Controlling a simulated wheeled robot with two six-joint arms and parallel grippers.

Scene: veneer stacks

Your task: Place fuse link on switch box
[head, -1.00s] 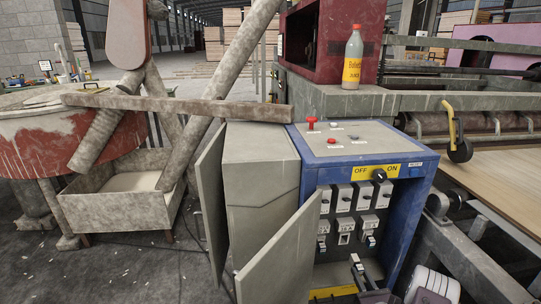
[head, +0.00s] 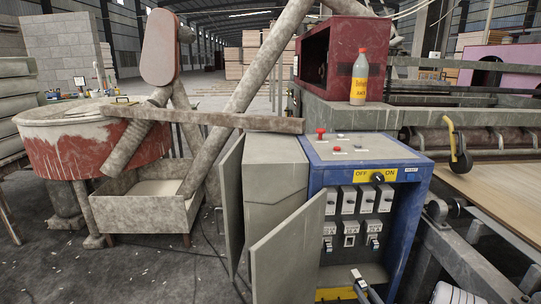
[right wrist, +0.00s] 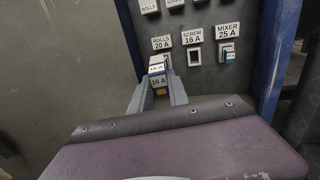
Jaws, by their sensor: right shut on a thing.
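The switch box (head: 412,215) is a blue cabinet with an open grey door and a grey panel of labelled fuse holders. My right gripper (head: 360,284) is low in front of the open cabinet. In the right wrist view its fingers (right wrist: 158,92) are shut on the fuse link (right wrist: 159,81), a small pale and blue block marked 16 A. The link is below the panel's lower row and appears apart from it. The SCREW 16 A holder (right wrist: 194,56) shows a dark, empty slot. The MIXER 25 A holder (right wrist: 228,53) has a blue-marked link. My left gripper is out of view.
The open cabinet door (head: 287,255) stands just left of my right gripper. A yellow-labelled bottle (head: 359,80) stands on the machine behind. An OFF/ON switch (head: 379,177) sits above the holders. A conveyor with a wooden sheet (head: 495,185) lies to the right.

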